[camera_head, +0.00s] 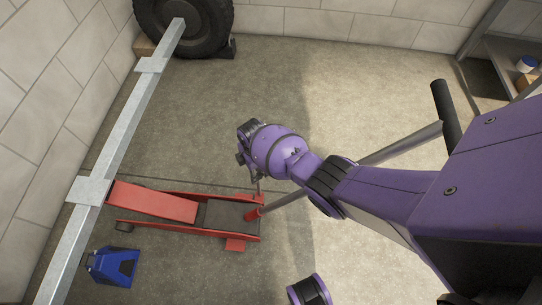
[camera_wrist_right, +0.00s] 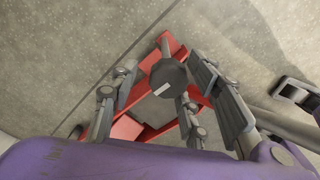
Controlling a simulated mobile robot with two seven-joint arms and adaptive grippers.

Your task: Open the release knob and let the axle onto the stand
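The red floor jack (camera_head: 155,203) lies on the floor, its front end at a bracket of the grey trailer frame (camera_head: 118,135). Its handle (camera_head: 405,145) slants up to the right behind my right arm. In the right wrist view, a dark faceted knob (camera_wrist_right: 169,80) with a white mark shows above the red jack (camera_wrist_right: 128,128). My right gripper (camera_head: 256,188) points down at the jack's rear; its fingers (camera_wrist_right: 160,75) are apart on either side of the knob, contact unclear. The blue stand (camera_head: 112,267) is on the floor beside the frame.
A wheel (camera_head: 185,22) stands at the far end of the frame, with a wooden block (camera_head: 144,46) near it. Block walls run along the left and back. A shelf (camera_head: 505,60) with small containers is at the right. The middle floor is clear.

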